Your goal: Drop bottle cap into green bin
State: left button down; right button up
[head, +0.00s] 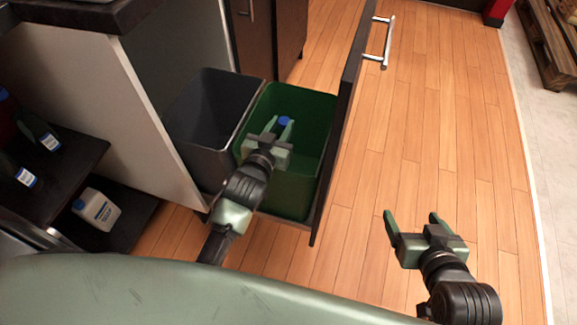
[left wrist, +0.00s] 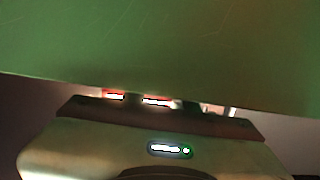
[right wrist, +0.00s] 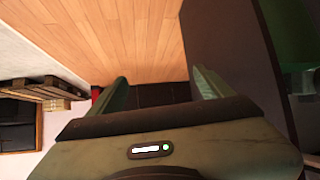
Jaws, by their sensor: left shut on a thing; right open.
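The blue bottle cap (head: 285,121) is between the fingertips of my left gripper (head: 284,127) in the head view. My left gripper is shut on it and holds it over the opening of the green bin (head: 318,112). The green bin sits in the pulled-out drawer. In the left wrist view a green surface fills the upper part, and the cap and fingertips cannot be made out. My right gripper (head: 412,222) is open and empty over the floor, right of the drawer. Its open fingers also show in the right wrist view (right wrist: 160,90).
A grey bin (head: 200,115) stands left of the green bin in the same drawer. The drawer front (head: 345,120) with its handle (head: 383,42) rises on the right. A dark shelf (head: 70,160) with bottles is at the left. The wooden floor (head: 450,130) is clear.

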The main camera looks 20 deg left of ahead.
pick_arm(q)
jog(key=shift+f, duration=0.1)
pick_arm(e)
jog(key=shift+w+a+r+t, duration=0.2)
jog(key=shift+w+r+t, duration=0.2)
jog(key=shift+w+r, duration=0.15)
pick_arm(q)
jog(key=c, duration=1)
grip_release()
jog(key=s, duration=0.2)
jog(key=s+r+p, duration=0.1)
jog(key=s, duration=0.2)
jog(key=s+p, duration=0.1)
jog(key=s, duration=0.1)
jog(key=shift+s+a+r, duration=0.15)
jog(key=shift+s+r, duration=0.1)
jog(key=shift+s, duration=0.05)
pick_arm(e)
jog(key=s+d+f+g+h, duration=0.1)
jog(key=s+d+f+g, duration=0.2)
jog(key=s, duration=0.6)
notch_tip(320, 180, down, 3)
jog(key=shift+r+g, duration=0.15)
jog(key=shift+g, duration=1.05)
